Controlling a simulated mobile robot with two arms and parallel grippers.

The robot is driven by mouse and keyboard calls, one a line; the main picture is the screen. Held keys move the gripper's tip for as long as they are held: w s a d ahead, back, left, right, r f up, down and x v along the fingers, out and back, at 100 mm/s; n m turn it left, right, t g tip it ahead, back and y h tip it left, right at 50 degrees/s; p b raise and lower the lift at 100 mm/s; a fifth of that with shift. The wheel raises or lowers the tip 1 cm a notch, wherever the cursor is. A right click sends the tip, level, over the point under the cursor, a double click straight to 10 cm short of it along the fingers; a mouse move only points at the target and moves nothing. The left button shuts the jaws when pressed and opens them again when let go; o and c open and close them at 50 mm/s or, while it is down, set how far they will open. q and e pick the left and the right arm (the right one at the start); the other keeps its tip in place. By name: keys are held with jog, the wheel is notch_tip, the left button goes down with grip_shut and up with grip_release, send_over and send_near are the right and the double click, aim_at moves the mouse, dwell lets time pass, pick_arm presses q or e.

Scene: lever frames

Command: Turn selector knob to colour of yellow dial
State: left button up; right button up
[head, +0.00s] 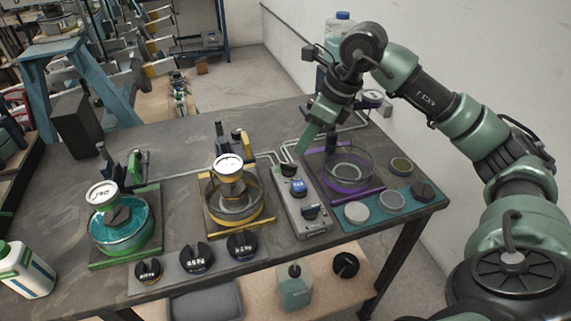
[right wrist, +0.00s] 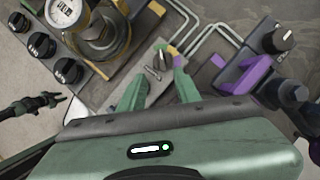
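The yellow dial (head: 228,165) is a white-faced gauge on the yellow-framed station; it also shows in the right wrist view (right wrist: 65,10). Its reading is too small to make out. My right gripper (head: 306,140) is above the table behind the box. In the right wrist view its green fingers (right wrist: 158,88) are apart and empty, near yellow, green and purple marks (right wrist: 170,52). My left gripper (right wrist: 52,99) appears small at the left.
A green-framed station (head: 155,205) with a teal bowl is at left, a purple-framed one (head: 372,190) at right. Black weights (head: 197,257) lie along the front. A teal tray (head: 376,216) holds round discs. Pipes (head: 272,155) run behind the stations.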

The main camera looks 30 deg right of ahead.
aim_at(289, 164)
jog(key=x, duration=0.9)
jog(key=shift+w+d+p, duration=0.15)
jog(key=shift+p, duration=0.25)
grip_shut()
